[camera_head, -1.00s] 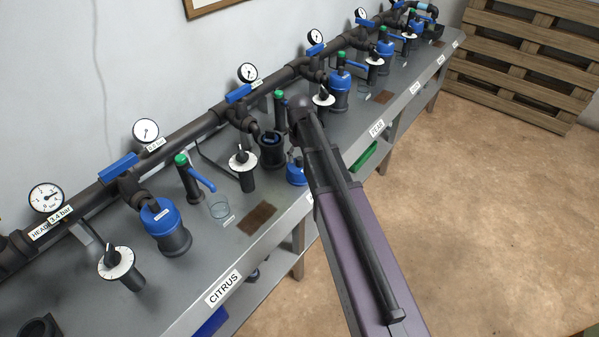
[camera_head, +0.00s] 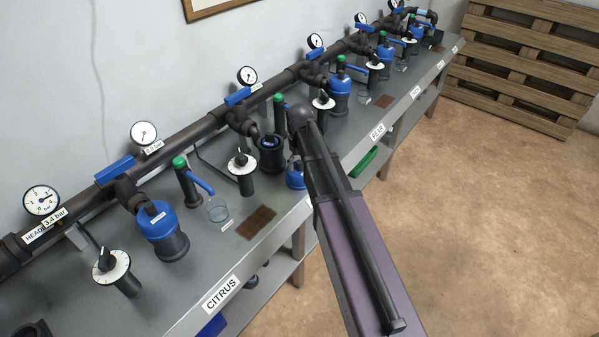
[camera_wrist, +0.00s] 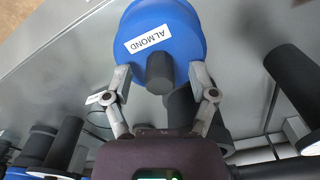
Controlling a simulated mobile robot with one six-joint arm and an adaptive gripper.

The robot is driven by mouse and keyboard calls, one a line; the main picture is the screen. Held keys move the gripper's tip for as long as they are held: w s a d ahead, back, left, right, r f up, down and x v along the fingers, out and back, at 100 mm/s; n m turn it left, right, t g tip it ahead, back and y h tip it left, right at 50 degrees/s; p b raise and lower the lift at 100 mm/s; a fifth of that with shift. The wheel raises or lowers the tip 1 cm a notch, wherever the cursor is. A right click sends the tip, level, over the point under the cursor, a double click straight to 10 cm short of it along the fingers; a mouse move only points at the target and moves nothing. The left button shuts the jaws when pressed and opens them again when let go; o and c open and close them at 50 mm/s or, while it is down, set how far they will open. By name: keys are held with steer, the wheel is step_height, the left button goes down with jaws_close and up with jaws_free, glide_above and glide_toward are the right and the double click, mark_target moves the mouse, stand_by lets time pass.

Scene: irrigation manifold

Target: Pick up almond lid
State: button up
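The almond lid is a round blue cap with a dark knob and a white "ALMOND" label. It fills the top middle of the wrist view (camera_wrist: 185,28). In the head view, a blue lid (camera_head: 295,180) lies on the bench by an open black filter housing (camera_head: 271,160), partly hidden by my arm. My gripper (camera_wrist: 160,76) is open, with one finger on each side of the lid's knob and visible gaps between. My fingertips are hidden in the head view.
A dark pipe with gauges, blue handles and dial knobs runs along the bench's back. A brown mat (camera_head: 257,222) lies on the bench. Open floor (camera_head: 480,220) is at right.

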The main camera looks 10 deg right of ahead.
jaws_close()
steer(key=shift+r, duration=0.15)
step_height(320, 180, up, 3)
steer(key=p, duration=0.3)
steer(key=s+r+p, duration=0.1)
steer(key=s+p, duration=0.1)
steer(key=s, duration=1.4)
steer(key=shift+d+r, duration=0.2)
steer(key=shift+r, duration=0.15)
steer(key=shift+s, duration=0.15)
